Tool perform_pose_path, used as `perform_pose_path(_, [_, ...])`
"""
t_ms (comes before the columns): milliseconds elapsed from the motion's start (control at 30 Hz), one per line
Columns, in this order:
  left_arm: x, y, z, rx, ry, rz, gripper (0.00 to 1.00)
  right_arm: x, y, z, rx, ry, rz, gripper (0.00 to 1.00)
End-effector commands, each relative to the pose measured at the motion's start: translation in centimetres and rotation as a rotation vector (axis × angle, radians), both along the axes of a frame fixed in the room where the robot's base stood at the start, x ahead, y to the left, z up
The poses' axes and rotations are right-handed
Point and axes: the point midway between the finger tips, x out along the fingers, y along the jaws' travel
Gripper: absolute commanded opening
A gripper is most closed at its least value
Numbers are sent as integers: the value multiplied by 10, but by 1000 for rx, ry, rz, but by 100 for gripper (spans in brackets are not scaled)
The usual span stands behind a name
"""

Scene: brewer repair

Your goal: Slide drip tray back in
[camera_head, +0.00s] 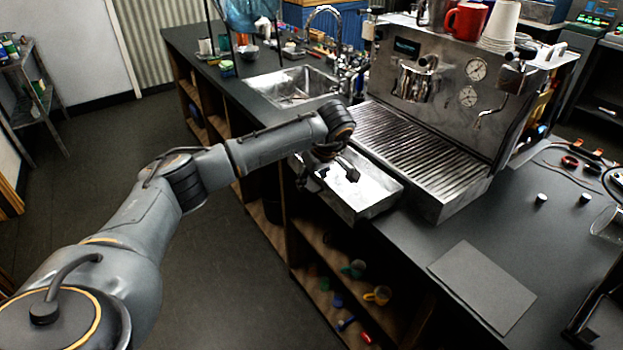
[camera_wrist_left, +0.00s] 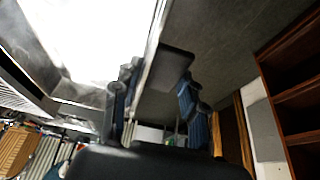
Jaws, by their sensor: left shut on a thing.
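The drip tray (camera_head: 372,196) is a shallow metal box that sticks out over the front edge of the counter, in front of the steel espresso machine (camera_head: 445,105). In the left wrist view the tray (camera_wrist_left: 95,35) shows as a bright, washed-out surface. My left gripper (camera_head: 335,172) is shut on the tray's outer edge, with its fingers (camera_wrist_left: 158,95) on either side of the rim. The exact contact is partly hidden by the fingers. My right gripper is not in view.
A slatted metal grate (camera_head: 400,140) lies beside the tray at the machine's base. A sink (camera_head: 292,86) is behind. A grey flat plate (camera_head: 482,285) lies on the dark counter at right. Open shelves (camera_head: 330,270) with small items are below. Cables and small parts lie at far right.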

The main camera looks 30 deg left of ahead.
Motion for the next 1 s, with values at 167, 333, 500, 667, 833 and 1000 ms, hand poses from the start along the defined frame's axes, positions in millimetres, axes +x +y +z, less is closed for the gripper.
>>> perform_pose_path(167, [0, 0, -2, 0, -1, 1, 0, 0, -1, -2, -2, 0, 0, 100])
perform_pose_path(333, [0, 0, -4, 0, -1, 1, 0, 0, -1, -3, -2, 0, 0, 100])
perform_pose_path(500, [0, 0, -6, 0, -1, 1, 0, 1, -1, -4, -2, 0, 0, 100])
perform_pose_path(667, [0, 0, -8, 0, -1, 1, 0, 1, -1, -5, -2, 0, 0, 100])
perform_pose_path(833, [0, 0, -10, 0, -1, 1, 0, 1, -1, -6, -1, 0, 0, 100])
perform_pose_path(1000, [0, 0, -10, 0, 0, 1, 69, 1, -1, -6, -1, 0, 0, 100])
